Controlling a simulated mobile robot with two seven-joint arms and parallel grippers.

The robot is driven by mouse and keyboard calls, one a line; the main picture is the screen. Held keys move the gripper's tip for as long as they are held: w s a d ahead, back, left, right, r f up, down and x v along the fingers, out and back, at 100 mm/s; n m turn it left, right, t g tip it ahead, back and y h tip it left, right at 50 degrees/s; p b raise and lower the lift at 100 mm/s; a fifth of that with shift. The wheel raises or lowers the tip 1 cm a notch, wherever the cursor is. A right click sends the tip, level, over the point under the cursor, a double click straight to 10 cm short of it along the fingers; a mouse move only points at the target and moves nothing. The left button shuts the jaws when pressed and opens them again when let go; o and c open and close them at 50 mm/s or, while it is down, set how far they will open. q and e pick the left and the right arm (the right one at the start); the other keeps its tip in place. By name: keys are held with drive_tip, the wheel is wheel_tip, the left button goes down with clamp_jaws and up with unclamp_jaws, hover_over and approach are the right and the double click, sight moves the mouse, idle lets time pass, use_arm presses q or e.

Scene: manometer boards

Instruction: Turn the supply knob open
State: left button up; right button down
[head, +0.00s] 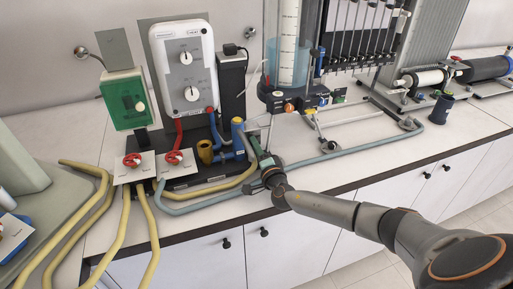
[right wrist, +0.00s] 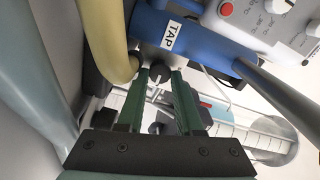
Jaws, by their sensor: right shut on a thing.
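A blue pipe body (right wrist: 185,38) in the right wrist view carries a white label (right wrist: 171,36) reading TAP. A small black knob (right wrist: 159,72) sits just below the label, between the two green fingers of my right gripper (right wrist: 160,76), which is shut on it. In the head view my right gripper (head: 258,152) reaches the upright blue pipe (head: 239,138) from the right; its fingertips and the knob are largely hidden there. No label reading "supply" is legible. My left gripper is not in view.
Two red handwheels (head: 132,160) (head: 173,157) stand left of the blue pipe. Yellow hoses (head: 125,225) and a grey-blue hose (head: 330,155) run over the bench (head: 345,178). A clear cylinder (head: 289,50) stands behind my right gripper. A yellow pipe (right wrist: 104,40) passes close beside the fingers.

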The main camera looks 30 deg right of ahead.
idle(0.4)
drive_tip(key=c, duration=0.8)
unclamp_jaws()
drive_tip(key=shift+c, duration=0.2)
drive_tip(key=v, duration=1.2)
drive_tip(key=shift+s, duration=0.3)
